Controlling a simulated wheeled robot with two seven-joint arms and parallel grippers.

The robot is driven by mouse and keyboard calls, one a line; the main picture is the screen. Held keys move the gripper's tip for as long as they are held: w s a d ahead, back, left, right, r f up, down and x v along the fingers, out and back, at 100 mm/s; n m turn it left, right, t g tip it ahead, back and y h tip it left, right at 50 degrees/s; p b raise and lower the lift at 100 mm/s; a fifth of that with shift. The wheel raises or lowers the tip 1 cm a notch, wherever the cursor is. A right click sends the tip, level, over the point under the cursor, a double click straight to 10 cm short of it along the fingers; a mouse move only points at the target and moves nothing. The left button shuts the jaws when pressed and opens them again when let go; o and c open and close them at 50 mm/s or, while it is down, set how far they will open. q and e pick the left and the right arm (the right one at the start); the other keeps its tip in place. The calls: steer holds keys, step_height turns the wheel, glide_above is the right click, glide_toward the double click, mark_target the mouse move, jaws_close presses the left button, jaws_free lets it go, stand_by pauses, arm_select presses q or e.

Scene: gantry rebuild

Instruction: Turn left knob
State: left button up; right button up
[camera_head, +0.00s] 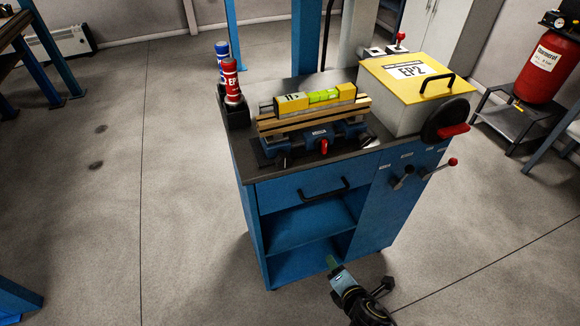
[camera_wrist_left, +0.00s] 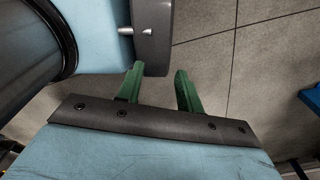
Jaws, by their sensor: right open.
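Two controls sit on the right front panel of the blue cart (camera_head: 283,262). The left knob (camera_head: 403,178) is dark with a short handle pointing up right. To its right is a lever with a red ball end (camera_head: 452,162). My right gripper (camera_head: 332,264), with green fingers, is low in front of the cart, below and left of the knob and apart from it. It is open, though its finger gap is hard to see. My left gripper (camera_wrist_left: 159,90) shows only in the left wrist view. Its green fingers are apart with nothing between them.
On the cart top are a vise with boards and a yellow level (camera_head: 317,98), two bottles (camera_head: 231,82) at left and a yellow-lidded box (camera_head: 405,75). A dark wheel with a red handle (camera_head: 453,130) juts out at right. A red tank (camera_head: 547,68) stands far right.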

steer(key=w+a+r+n+t+y, duration=0.1)
steer(key=w+a+r+n+t, duration=0.2)
steer(key=r, duration=0.4)
steer(key=w+a+r+n+t+y, duration=0.1)
steer(key=w+a+r+n, duration=0.15)
steer(key=r+n, duration=0.3)
steer(key=n+t+y+b, duration=0.1)
steer(key=n+t+y, duration=0.1)
steer(key=n, duration=0.3)
glide_toward(285, 162)
steer(key=b+x, duration=0.1)
steer(key=x, duration=0.7)
arm_select(q)
steer(key=shift+w+a+f, duration=0.1)
steer(key=shift+w+f, duration=0.25)
steer(key=shift+f, duration=0.25)
steer(key=shift+w+a+f, duration=0.1)
steer(key=shift+w+f, duration=0.25)
steer(key=shift+f, duration=0.2)
arm_select(e)
steer(key=shift+w+a, duration=0.25)
steer(key=shift+w, duration=0.35)
steer(key=shift+c, duration=0.5)
steer(key=c, duration=0.9)
steer(key=shift+o, duration=0.2)
steer(key=shift+m, duration=0.25)
